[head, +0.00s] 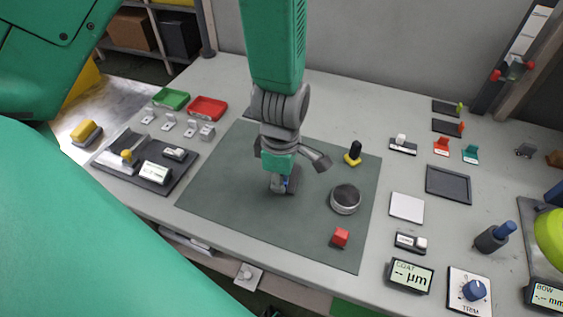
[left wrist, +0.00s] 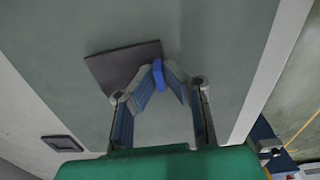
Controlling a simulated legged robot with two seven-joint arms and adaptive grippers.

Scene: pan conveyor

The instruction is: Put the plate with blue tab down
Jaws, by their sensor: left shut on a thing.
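The plate with the blue tab shows as a dark grey square (left wrist: 122,66) in the left wrist view, with its blue tab (left wrist: 158,73) at one edge. My left gripper (left wrist: 163,70) is shut on the blue tab. In the head view, my left gripper (head: 281,188) points down over the green-grey mat (head: 230,190), and the plate (head: 291,186) is mostly hidden behind it. The plate is at or close above the mat; I cannot tell whether it touches. My right gripper is not in view.
On the mat, a round metal disc (head: 345,198), a red block (head: 340,237) and a black-and-yellow knob piece (head: 353,153) stand right of my gripper. Green (head: 171,98) and red (head: 208,108) trays are at the back left. The mat's left part is clear.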

